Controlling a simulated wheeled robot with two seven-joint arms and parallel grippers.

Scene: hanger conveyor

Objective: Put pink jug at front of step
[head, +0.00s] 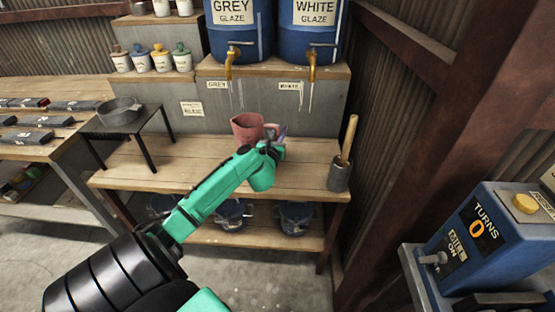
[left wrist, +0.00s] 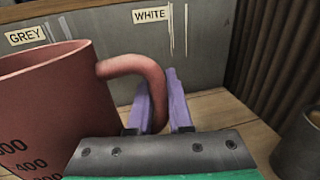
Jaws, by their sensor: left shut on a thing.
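The pink jug (head: 247,128) is upright at the wooden step (head: 210,165), in front of the grey wall below the two glaze barrels. In the left wrist view the jug (left wrist: 50,105) fills the left side, with dark measuring marks on its wall and its handle curving to the right. My left gripper (head: 281,134) is at the jug's right side. In the left wrist view its purple fingers (left wrist: 160,105) are shut on the jug's handle. Whether the jug's base touches the step is hidden by my arm. My right gripper is not in view.
A grey pot (head: 338,178) with a wooden-handled tool stands at the step's right end. A small black table (head: 145,124) with a metal bowl (head: 120,111) is on the left. A blue TURNS machine (head: 485,235) is at right. The step's front strip looks clear.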

